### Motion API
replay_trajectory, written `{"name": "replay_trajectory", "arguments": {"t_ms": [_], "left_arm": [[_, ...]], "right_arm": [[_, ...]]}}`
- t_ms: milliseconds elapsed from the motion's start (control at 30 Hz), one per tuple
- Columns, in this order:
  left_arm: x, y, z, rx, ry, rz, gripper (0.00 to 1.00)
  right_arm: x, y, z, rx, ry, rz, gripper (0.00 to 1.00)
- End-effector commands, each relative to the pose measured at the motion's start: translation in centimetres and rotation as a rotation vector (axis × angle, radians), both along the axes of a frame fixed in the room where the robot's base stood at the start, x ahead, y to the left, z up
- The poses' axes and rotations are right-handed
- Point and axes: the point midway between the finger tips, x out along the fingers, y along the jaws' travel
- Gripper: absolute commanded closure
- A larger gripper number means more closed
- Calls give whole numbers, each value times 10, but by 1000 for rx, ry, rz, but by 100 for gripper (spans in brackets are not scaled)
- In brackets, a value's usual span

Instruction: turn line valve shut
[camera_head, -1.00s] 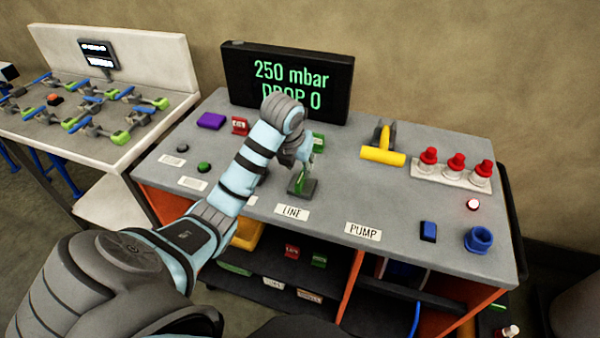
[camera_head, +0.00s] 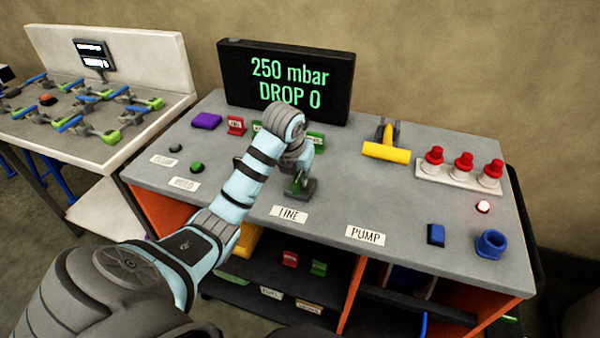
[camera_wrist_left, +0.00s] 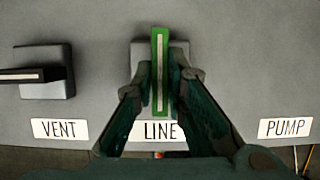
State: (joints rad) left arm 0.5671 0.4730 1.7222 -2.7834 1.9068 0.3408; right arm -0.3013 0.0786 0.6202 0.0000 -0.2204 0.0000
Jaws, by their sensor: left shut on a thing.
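The line valve (camera_head: 301,190) stands behind the LINE label on the bench top, partly covered by my left arm. In the left wrist view its green lever (camera_wrist_left: 159,50) with a pale stripe runs straight up and down the picture, pointing toward the LINE label (camera_wrist_left: 160,130). My left gripper (camera_wrist_left: 160,82) has one finger on each side of this lever and is shut on it. In the head view the left gripper (camera_head: 302,168) is at the valve, its fingertips mostly hidden. My right gripper is not in view.
The vent valve (camera_wrist_left: 45,75), with a black lever lying sideways, is left of the line valve. A black display (camera_head: 290,80) reads 250 mbar, DROP 0. A yellow T-handle (camera_head: 386,152), red-capped parts (camera_head: 463,162) and a blue cup (camera_head: 491,244) are to the right.

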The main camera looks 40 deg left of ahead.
Motion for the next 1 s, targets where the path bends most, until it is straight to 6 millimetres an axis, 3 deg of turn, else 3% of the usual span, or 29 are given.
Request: {"name": "replay_trajectory", "arguments": {"t_ms": [467, 1000], "left_arm": [[1, 1, 1, 2, -1, -167, 100], [2, 4, 1, 2, -4, -661, 100]], "right_arm": [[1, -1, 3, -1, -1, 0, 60], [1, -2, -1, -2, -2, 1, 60]]}}
